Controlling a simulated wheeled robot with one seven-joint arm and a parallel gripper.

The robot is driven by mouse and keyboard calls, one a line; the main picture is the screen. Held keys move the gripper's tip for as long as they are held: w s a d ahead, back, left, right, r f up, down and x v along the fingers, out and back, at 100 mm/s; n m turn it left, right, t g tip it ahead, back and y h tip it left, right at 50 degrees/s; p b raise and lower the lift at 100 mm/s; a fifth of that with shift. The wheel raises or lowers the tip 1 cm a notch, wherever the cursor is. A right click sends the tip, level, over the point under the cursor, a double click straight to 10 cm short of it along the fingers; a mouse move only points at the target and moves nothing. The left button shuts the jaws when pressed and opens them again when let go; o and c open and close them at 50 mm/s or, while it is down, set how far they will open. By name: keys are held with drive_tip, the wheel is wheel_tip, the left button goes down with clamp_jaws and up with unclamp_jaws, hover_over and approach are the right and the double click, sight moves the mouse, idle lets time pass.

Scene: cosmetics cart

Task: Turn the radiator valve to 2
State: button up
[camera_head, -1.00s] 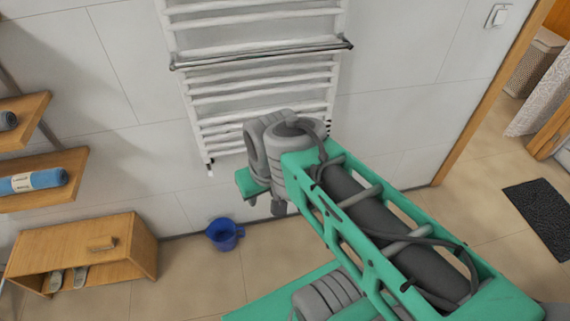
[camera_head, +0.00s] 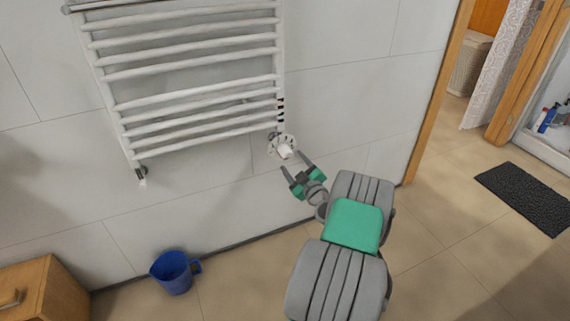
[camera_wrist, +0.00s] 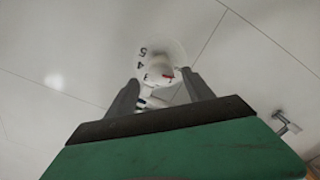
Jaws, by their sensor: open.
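The white radiator valve (camera_head: 283,147) is at the lower right corner of the white towel radiator (camera_head: 190,88). In the wrist view my gripper (camera_wrist: 160,78) is open, with the fingertips to either side of the dial's lower part. I cannot tell whether they touch it.
The white tiled wall is behind the valve. A blue bucket (camera_head: 174,272) stands on the floor at the lower left, beside a wooden cabinet (camera_head: 48,290). A wooden door frame (camera_head: 437,100) and a dark mat (camera_head: 524,195) are to the right.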

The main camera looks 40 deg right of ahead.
sight(289, 157)
drive_tip(key=x, duration=0.6)
drive_tip(key=shift+w+r+b, duration=0.1)
drive_tip(key=shift+w+b, duration=0.25)
drive_tip(key=shift+c, duration=0.3)
